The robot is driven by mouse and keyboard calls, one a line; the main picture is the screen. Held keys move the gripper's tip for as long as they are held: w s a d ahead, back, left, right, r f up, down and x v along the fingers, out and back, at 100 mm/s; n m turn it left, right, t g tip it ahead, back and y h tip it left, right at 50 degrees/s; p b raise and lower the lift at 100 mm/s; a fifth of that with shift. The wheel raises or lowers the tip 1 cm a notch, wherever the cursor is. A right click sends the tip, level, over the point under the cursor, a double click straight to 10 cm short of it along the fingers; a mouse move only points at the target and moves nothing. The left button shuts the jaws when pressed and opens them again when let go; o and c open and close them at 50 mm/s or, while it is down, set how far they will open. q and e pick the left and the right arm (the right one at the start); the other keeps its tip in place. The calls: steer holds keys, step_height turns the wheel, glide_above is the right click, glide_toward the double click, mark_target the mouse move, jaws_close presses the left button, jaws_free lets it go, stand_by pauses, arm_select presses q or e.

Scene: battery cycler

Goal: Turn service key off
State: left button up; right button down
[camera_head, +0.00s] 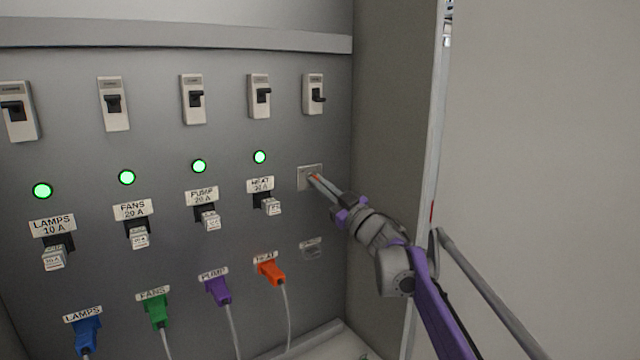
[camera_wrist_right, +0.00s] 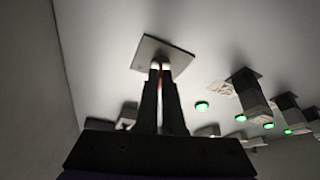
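The service key shows only as a bit of orange (camera_head: 316,178) at a small square metal plate (camera_head: 304,184) on the right side of the grey panel. My right gripper (camera_head: 318,181) reaches in from the lower right, its fingertips at the plate. In the right wrist view the two fingers (camera_wrist_right: 161,80) stand close together before the plate (camera_wrist_right: 160,47), with a thin orange strip between them. They look shut on the key. Most of the key is hidden by the fingers, so I cannot tell its angle. My left gripper is not in view.
A row of switches (camera_head: 259,96) runs along the top. Green lamps (camera_head: 260,157) are lit above the labelled breakers (camera_head: 269,206). Coloured plugs (camera_head: 271,272) with cables sit below. A side wall (camera_head: 390,130) stands close right of the plate.

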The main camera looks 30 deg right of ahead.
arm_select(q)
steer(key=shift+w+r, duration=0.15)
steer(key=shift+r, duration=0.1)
arm_select(e)
steer(key=shift+n+y, duration=0.5)
steer(key=shift+n, duration=0.7)
steer(key=shift+n+g, duration=0.3)
steer(key=shift+g, duration=0.1)
steer(key=c, duration=1)
jaws_free()
steer(key=shift+c, duration=0.2)
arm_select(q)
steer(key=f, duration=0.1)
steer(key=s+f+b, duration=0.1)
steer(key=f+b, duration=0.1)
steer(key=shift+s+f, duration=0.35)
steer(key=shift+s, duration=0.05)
arm_select(e)
steer(key=v, duration=1)
steer(key=shift+s+d+f, duration=0.2)
steer(key=shift+s, duration=0.15)
steer(key=shift+a, duration=0.1)
